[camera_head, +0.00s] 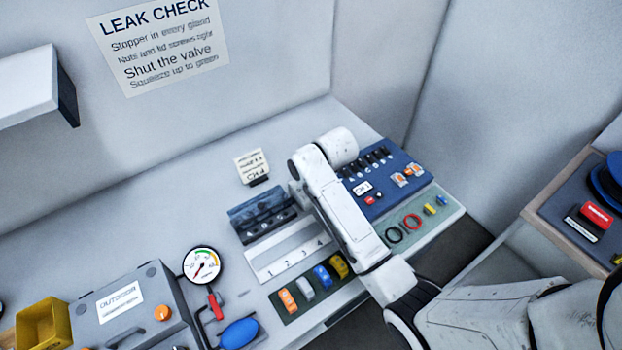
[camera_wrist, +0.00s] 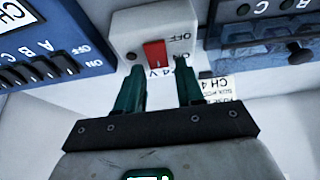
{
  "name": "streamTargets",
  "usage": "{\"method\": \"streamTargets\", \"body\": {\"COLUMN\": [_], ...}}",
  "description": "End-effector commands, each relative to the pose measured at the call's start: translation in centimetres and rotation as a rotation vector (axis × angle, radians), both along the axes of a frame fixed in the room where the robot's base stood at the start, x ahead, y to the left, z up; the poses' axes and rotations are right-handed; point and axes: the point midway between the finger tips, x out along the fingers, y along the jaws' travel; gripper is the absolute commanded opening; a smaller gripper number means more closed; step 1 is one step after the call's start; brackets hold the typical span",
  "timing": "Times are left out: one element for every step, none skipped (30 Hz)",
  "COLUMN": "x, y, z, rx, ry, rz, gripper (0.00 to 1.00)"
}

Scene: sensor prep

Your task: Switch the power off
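In the wrist view a white switch box (camera_wrist: 127,28) carries a red rocker switch (camera_wrist: 155,54), with OFF, ON and 24 V lettering that appears upside down. Which way the rocker is tipped I cannot tell. My gripper (camera_wrist: 160,72) is open and empty, its two green fingers apart. The fingertips are just below the rocker in the picture, one to each side of it; contact cannot be told. In the head view my arm hides the gripper and the switch box.
A blue panel (camera_head: 401,157) with black switches stands close beside the switch box; it shows in the wrist view (camera_wrist: 92,62). A blue rack (camera_head: 243,211) and a small card (camera_head: 252,166) are on the other side. A grey case (camera_head: 122,329) and gauge (camera_head: 202,265) are further left.

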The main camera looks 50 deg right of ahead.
Motion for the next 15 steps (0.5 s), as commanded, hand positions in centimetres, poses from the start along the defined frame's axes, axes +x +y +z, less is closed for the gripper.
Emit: {"method": "streamTargets", "body": {"x": [0.0,0.0,0.0,0.0,0.0,0.0,0.0,-0.1,-0.1,-0.1,-0.1,-0.1,-0.2,-0.3,-0.5], "y": [0.0,0.0,0.0,0.0,0.0,0.0,0.0,0.0,0.0,0.0,0.0,0.0,0.1,0.1,0.2], "z": [0.0,0.0,0.0,0.0,0.0,-0.1,-0.1,-0.1,-0.1,0.0,0.1,0.2,0.4,0.7,1.1], "rx": [0.000,0.000,0.000,0.001,0.001,0.001,0.001,0.001,0.001,0.001,0.001,0.001,0.001,0.000,0.001], "ry": [0.001,0.001,0.001,0.002,0.002,0.002,0.002,0.002,0.002,0.002,0.002,0.001,0.001,0.000,0.000], "rz": [0.000,0.000,0.000,-0.001,-0.001,-0.001,-0.001,-0.001,-0.001,-0.001,-0.001,-0.001,-0.001,-0.001,0.000], "gripper": [0.42,0.45,0.49,0.49,0.49,0.49,0.49,0.49,0.49,0.49,0.49,0.49,0.49,0.49,0.49]}}
